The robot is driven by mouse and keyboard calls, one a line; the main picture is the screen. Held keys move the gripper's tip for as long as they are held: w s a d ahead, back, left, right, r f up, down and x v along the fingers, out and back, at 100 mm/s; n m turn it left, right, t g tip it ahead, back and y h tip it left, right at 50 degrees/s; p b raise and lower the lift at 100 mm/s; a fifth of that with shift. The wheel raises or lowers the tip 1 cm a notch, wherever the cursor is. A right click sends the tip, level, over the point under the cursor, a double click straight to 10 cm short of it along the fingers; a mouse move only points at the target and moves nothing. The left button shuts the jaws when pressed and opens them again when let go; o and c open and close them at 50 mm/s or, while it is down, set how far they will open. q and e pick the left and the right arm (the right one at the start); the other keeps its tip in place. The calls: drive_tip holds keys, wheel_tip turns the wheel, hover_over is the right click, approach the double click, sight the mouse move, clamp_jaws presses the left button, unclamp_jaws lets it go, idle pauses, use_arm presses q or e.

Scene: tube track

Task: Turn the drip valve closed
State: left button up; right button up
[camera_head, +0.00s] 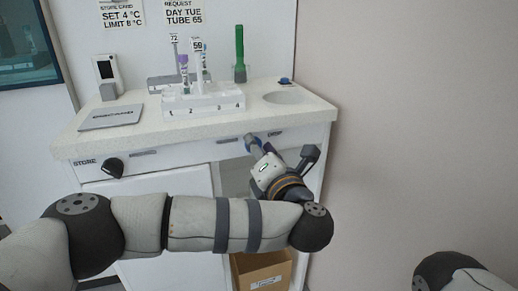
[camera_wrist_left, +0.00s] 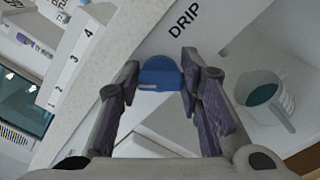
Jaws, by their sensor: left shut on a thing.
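The drip valve's blue knob (camera_wrist_left: 158,73) is on the front face of the counter, by the word DRIP in the left wrist view. My left gripper (camera_wrist_left: 160,77) has one finger on each side of the knob and is shut on it. In the head view the left gripper (camera_head: 252,143) reaches the counter front near its right end, and its fingers and wrist mostly hide the valve. The knob's slot or mark looks pale, roughly level in the wrist view. My right gripper is out of view.
A clear jug (camera_wrist_left: 285,107) with blue liquid stands below the valve. On the counter (camera_head: 225,118) are a numbered tube rack (camera_head: 203,101), a green tube (camera_head: 240,50) and a grey pad (camera_head: 111,117). A black knob (camera_head: 113,167) is at left. A cardboard box (camera_head: 262,272) is below.

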use_arm(q)
drive_tip(key=o, duration=0.9)
drive_tip(key=v, duration=0.8)
